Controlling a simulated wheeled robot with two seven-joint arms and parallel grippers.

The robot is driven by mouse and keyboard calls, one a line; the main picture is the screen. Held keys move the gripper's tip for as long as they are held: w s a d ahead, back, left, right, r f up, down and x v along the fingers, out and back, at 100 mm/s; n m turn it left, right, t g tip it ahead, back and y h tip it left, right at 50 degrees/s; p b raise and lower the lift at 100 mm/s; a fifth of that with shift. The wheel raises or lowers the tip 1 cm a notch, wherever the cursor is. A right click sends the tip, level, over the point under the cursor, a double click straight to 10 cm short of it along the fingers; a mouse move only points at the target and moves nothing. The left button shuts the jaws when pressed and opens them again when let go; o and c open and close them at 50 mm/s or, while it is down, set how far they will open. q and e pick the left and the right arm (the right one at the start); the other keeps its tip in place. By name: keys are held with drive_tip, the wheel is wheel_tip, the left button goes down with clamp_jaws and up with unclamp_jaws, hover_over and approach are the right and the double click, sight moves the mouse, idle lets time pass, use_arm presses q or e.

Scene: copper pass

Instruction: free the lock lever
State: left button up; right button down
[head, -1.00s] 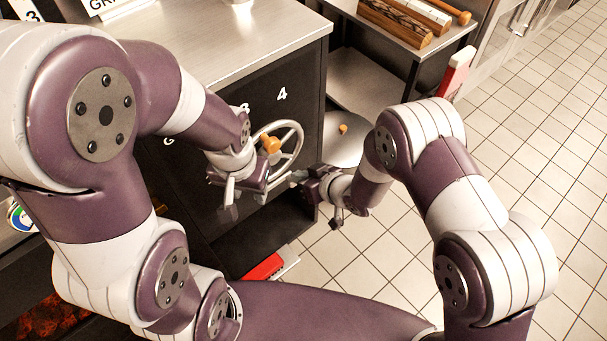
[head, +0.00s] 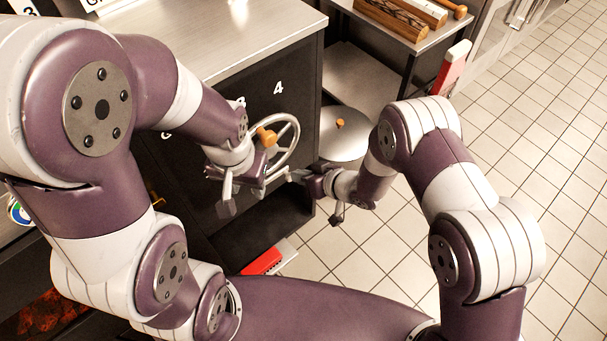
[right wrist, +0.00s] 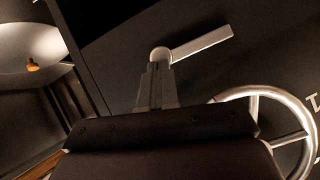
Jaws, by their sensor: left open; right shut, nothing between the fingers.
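The lock lever shows in the right wrist view as a pale metal bar (right wrist: 203,45) running up to the right from a round pivot (right wrist: 160,55). My right gripper (right wrist: 156,82) is shut and empty, its fingers just below the pivot in that view; I cannot tell whether they touch it. In the head view my right gripper (head: 298,174) points left, low beside the dark cabinet front, and the lever cannot be made out there. My left gripper (head: 243,197) is open in front of the cabinet, close to the spoked handwheel (head: 293,133) with its orange knob (head: 266,137).
The dark cabinet (head: 290,110) has a steel top (head: 240,45) and white numbers. A round metal lid (head: 342,147) with an orange knob lies beyond the right gripper. A red and white item (head: 264,261) lies at the cabinet's foot. Tiled floor (head: 520,150) is clear to the right.

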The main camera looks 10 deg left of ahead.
wheel_tip(320, 180, down, 7)
drive_tip(key=m+g+y+b, duration=0.2)
drive_tip(key=m+y+b, duration=0.1)
drive_tip(key=m, duration=0.1)
drive_tip(key=shift+s+a+f+g+y, duration=0.2)
drive_tip(key=shift+s+a+g+y, duration=0.1)
drive_tip(key=shift+s+a+g, duration=0.15)
idle(0.3)
idle(0.4)
drive_tip(key=p+v, duration=0.3)
drive_tip(key=v, duration=0.9)
drive_tip(key=shift+d+r, duration=0.15)
drive_tip(key=shift+d, duration=0.2)
drive_tip(key=shift+s, duration=0.1)
